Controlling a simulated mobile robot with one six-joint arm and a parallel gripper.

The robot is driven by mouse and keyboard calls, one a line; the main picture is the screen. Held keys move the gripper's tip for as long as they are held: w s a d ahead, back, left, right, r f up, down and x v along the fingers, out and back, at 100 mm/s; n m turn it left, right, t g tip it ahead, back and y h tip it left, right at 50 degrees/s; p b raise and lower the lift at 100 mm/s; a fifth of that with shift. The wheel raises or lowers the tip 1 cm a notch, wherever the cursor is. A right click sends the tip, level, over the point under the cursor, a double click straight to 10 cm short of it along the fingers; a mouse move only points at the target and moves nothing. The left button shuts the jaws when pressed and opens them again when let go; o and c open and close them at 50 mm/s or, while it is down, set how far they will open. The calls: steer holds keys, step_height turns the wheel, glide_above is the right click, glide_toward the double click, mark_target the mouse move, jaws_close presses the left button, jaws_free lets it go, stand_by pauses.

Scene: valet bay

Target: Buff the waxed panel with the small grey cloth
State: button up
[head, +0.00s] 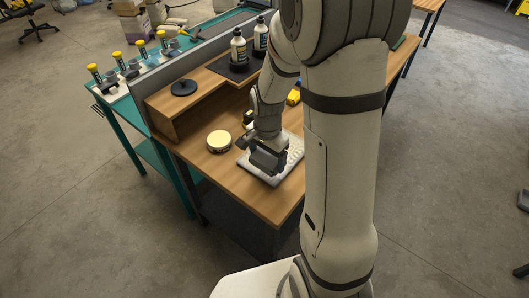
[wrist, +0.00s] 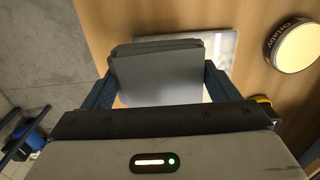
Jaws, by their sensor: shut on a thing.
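My gripper (head: 265,148) is shut on the small grey cloth (wrist: 158,78), a folded grey pad between its two fingers in the wrist view (wrist: 160,85). In the head view the dark cloth (head: 268,161) is over the waxed panel (head: 291,162), a pale, light grey slab lying on the wooden bench. The panel also shows behind the cloth in the wrist view (wrist: 222,50). My gripper and the cloth hide part of the panel. I cannot tell whether the cloth touches it.
A round pale-lidded tin (head: 219,141) stands left of the panel on the bench (head: 196,152). A raised shelf behind holds a black disc (head: 184,88) and two bottles (head: 238,50). A yellow object (head: 294,97) lies behind my arm. A teal table (head: 128,122) adjoins at left.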

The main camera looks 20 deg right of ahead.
steer(key=b, duration=0.3)
glide_above(267, 177)
steer(key=shift+w+a+f, duration=0.1)
steer(key=shift+w+f, duration=0.05)
steer(key=shift+f, duration=2.25)
steer(key=shift+f, duration=0.35)
steer(key=shift+s+f+b, duration=0.25)
steer(key=shift+f+b, duration=0.45)
steer(key=shift+b, duration=0.3)
steer(key=shift+w, duration=0.1)
